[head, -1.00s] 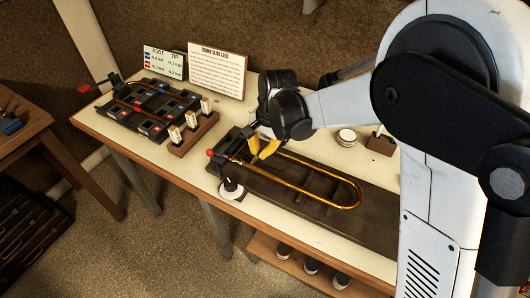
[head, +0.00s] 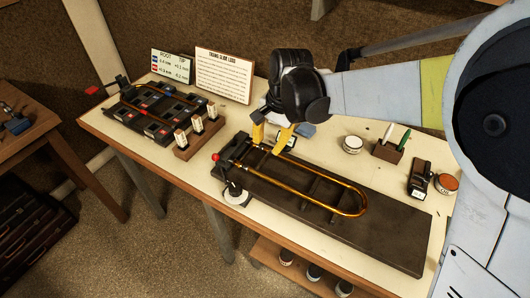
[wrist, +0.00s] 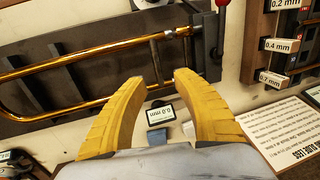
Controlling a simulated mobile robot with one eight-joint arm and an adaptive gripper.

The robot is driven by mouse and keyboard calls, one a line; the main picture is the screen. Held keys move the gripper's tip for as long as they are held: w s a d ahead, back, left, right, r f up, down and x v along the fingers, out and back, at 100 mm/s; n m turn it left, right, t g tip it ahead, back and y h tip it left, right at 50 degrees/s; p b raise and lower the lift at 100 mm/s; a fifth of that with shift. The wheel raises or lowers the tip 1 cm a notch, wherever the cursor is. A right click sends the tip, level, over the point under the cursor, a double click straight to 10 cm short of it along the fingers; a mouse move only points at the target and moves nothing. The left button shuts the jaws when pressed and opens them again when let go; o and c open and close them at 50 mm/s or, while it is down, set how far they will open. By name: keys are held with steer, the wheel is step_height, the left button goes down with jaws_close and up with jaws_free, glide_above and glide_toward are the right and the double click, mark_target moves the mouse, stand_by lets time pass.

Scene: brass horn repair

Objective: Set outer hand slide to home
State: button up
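The outer hand slide (head: 312,197), a long brass U-shaped tube, lies on a dark board (head: 395,235) on the bench. Its curved end points right in the head view. Part of it shows at upper left in the wrist view (wrist: 85,64). My gripper (head: 267,147) has yellow fingers pointing down near the slide's far rail, towards its left end. In the wrist view, the fingers (wrist: 160,78) are spread, with nothing between the tips, and the tube lies beyond them. Contact with the tube cannot be told. A red-knobbed lever (head: 216,157) stands at the board's left end.
A small readout (wrist: 161,114) seems to show 0.0 mm. Labelled blocks (head: 197,125) and a dark fixture (head: 155,108) stand left. A text sign (head: 223,76) stands behind. A white jar (head: 352,144), pen holder (head: 387,150) and orange-topped tin (head: 446,184) stand right.

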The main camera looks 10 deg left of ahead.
steer(key=r, duration=0.2)
steer(key=d+r, duration=0.1)
steer(key=r, duration=0.2)
steer(key=shift+s+r, duration=0.1)
steer(key=shift+s, duration=0.05)
steer(key=s+d+r+n+t, duration=0.1)
steer(key=s+d+r, duration=0.2)
steer(key=d, duration=0.4)
steer(key=s+d+r+t, duration=0.2)
steer(key=s+d+r, duration=0.1)
steer(key=d, duration=0.4)
steer(key=s+d+f+n+t+h, duration=0.2)
steer(key=s+d+n+t, duration=0.1)
steer(key=s+d, duration=0.7)
steer(key=d, duration=0.3)
steer(key=shift+s+d+f, duration=0.15)
steer(key=shift+s+f, duration=0.05)
steer(key=shift+f, duration=0.15)
